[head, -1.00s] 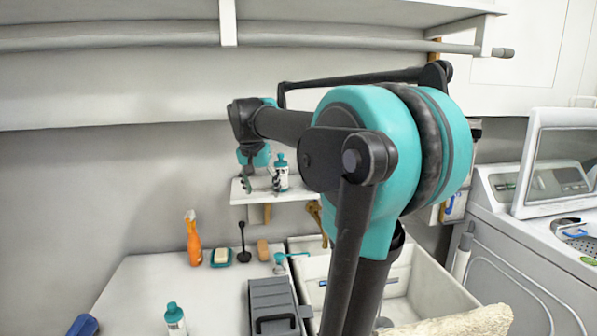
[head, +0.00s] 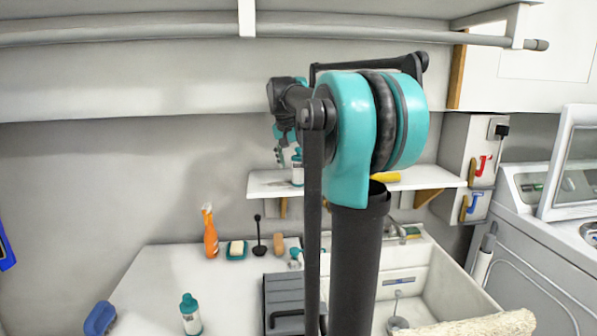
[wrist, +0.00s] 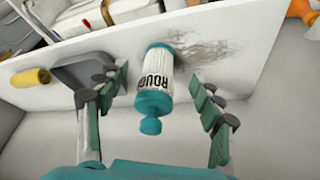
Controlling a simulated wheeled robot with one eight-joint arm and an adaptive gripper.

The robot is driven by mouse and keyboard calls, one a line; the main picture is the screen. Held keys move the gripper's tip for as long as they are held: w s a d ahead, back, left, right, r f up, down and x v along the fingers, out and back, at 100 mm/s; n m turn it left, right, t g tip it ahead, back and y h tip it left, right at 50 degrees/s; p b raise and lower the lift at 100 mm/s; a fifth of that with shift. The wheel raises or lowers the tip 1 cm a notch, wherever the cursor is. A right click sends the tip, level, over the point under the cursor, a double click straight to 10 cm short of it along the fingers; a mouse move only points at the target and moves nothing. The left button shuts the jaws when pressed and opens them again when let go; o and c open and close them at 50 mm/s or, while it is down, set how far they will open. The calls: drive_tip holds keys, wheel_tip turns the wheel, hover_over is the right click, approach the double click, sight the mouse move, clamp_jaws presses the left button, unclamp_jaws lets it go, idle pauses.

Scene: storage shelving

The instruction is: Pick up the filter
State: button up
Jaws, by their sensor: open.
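I cannot make out anything that is surely the filter. A white bottle with a teal cap and dark lettering (wrist: 155,78) stands on the white wall shelf (head: 262,184). It shows partly behind my gripper (head: 283,150) in the head view (head: 297,172). In the wrist view my gripper (wrist: 160,82) is open, with one finger on each side of the bottle and gaps visible on both sides. A yellow roll (wrist: 30,78) and a grey tray-like piece (wrist: 78,72) lie left of the bottle in the wrist view.
Below the shelf, a counter (head: 160,270) holds an orange spray bottle (head: 210,235), a soap dish (head: 236,250) and another teal-capped bottle (head: 190,315). A sink (head: 455,290) is at right, beside a washing machine (head: 530,270). A rail (head: 400,40) runs overhead.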

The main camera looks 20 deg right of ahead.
sight(299, 166)
drive_tip(key=shift+w+d, duration=0.85)
drive_tip(key=shift+w, duration=0.15)
drive_tip(key=shift+x, duration=1.15)
drive_tip(key=shift+w+d+f, duration=0.2)
drive_tip(key=shift+w+f, duration=0.1)
drive_tip(key=shift+f, duration=0.05)
drive_tip(key=shift+c, duration=0.4)
drive_tip(key=c, duration=1.3)
drive_tip(key=shift+r, duration=0.1)
